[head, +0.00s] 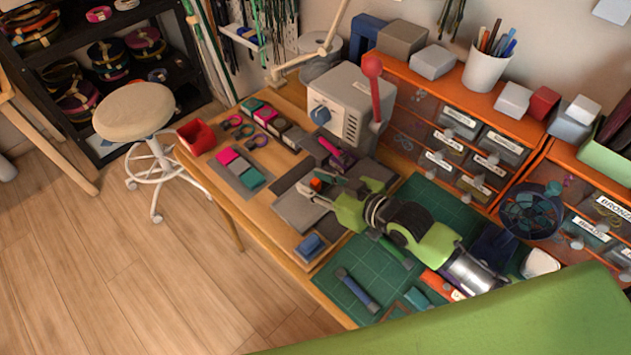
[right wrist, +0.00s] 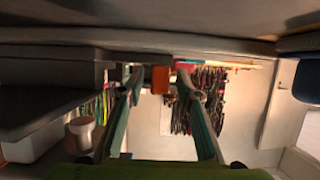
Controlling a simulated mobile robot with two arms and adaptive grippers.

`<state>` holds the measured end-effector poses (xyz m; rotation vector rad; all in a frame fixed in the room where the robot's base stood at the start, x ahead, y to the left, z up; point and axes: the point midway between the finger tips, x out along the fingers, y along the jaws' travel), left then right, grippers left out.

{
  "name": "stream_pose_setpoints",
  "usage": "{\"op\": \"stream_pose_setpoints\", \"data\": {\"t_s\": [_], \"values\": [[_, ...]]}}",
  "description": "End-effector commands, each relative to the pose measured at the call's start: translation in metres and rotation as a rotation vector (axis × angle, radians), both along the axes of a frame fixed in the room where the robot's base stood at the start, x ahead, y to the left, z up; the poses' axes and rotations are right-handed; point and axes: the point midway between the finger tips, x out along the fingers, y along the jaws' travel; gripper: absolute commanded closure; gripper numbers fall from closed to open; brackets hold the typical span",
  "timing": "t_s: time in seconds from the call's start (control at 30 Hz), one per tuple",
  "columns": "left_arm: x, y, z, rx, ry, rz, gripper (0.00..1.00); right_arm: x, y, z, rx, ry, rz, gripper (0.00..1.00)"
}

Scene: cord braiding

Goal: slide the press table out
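The press (head: 345,108) is a grey box with a blue knob and a red lever on the wooden table. A flat grey plate (head: 298,212), which looks like the press table, lies in front of it, partly hidden by my right gripper. My right gripper (head: 314,188) reaches in from the right, low over the plate. A small orange block (head: 316,184) shows at its fingertips. In the right wrist view the fingers stand apart, with the orange block (right wrist: 160,79) between their tips and gaps on both sides. Whether they touch it cannot be told. My left gripper is out of view.
An orange drawer unit (head: 440,120) stands along the back. A green cutting mat (head: 355,270) with a hammer-like tool (head: 357,290) lies in front of my right arm. A stool (head: 134,110) stands on open floor.

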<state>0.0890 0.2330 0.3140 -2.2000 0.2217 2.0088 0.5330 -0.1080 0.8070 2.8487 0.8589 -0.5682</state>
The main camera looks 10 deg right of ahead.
Motion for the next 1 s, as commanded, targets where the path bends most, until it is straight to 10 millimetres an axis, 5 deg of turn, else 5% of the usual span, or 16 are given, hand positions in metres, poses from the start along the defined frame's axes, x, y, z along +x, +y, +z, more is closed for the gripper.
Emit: {"op": "stream_pose_setpoints", "data": {"t_s": [0.17,0.3,0.57,1.0], "values": [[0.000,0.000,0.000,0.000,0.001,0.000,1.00,0.000,0.000,0.000,0.000,0.000,0.000,0.71],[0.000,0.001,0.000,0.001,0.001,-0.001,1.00,0.000,0.000,0.000,0.000,0.000,0.000,1.00],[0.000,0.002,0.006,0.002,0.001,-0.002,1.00,-0.004,0.006,0.002,0.002,0.000,0.000,1.00],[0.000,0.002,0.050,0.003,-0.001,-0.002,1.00,-0.051,0.075,0.003,0.005,0.006,0.000,1.00]]}}
